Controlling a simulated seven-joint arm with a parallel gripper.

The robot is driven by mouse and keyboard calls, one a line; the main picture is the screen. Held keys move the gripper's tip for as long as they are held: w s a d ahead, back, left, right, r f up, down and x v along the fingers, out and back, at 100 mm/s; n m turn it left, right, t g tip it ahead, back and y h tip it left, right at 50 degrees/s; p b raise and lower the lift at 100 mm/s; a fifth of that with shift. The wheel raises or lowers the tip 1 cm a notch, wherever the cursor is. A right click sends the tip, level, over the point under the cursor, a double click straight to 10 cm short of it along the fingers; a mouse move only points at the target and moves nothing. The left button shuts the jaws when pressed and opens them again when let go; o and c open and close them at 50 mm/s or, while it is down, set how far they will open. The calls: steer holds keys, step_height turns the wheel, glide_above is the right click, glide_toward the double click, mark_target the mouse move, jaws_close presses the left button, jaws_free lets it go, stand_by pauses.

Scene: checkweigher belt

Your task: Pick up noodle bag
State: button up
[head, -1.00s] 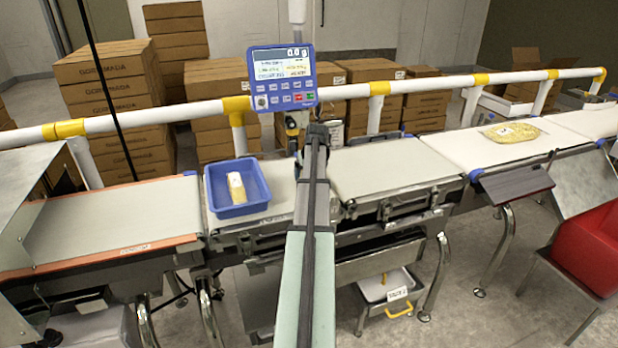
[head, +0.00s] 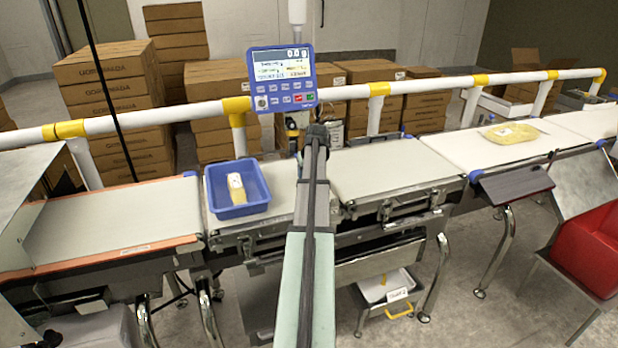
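A flat yellowish bag (head: 510,133) with a white label lies on the white belt at the right; it looks like a noodle bag. A smaller yellow pack (head: 236,187) with a white label lies in a blue tray (head: 262,180) on the weighing section left of centre. I cannot tell for sure which one is the noodle bag. My arm reaches up through the middle of the view, and its far end (head: 316,133) is over the belt line between the tray and the right belt. The fingers are too small and hidden to make out. My gripper is apart from both packs.
A blue weighing display (head: 282,78) stands behind the belt. A white rail (head: 345,92) with yellow joints runs along the back. The grey belt (head: 395,170) right of my arm is bare. A red bin (head: 590,255) stands at the right front.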

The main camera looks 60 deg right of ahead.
step_height(320, 180, up, 9)
steer(key=shift+s+r, duration=0.1)
steer(key=shift+r, duration=0.1)
steer(key=s+d+m, duration=0.1)
steer(key=s+d, duration=1.4)
steer(key=s, duration=0.3)
steer(key=shift+n, duration=0.8)
steer(key=shift+w+a+f, duration=0.1)
steer(key=shift+w+f, duration=0.05)
steer(key=shift+f, duration=1.4)
steer(key=shift+w+d+f, duration=0.1)
steer(key=shift+w+f, duration=0.1)
steer(key=shift+f, duration=1.3)
steer(key=shift+w+a+f, duration=0.1)
steer(key=shift+w+f, duration=0.05)
steer(key=shift+f, duration=1.4)
steer(key=shift+f, duration=0.1)
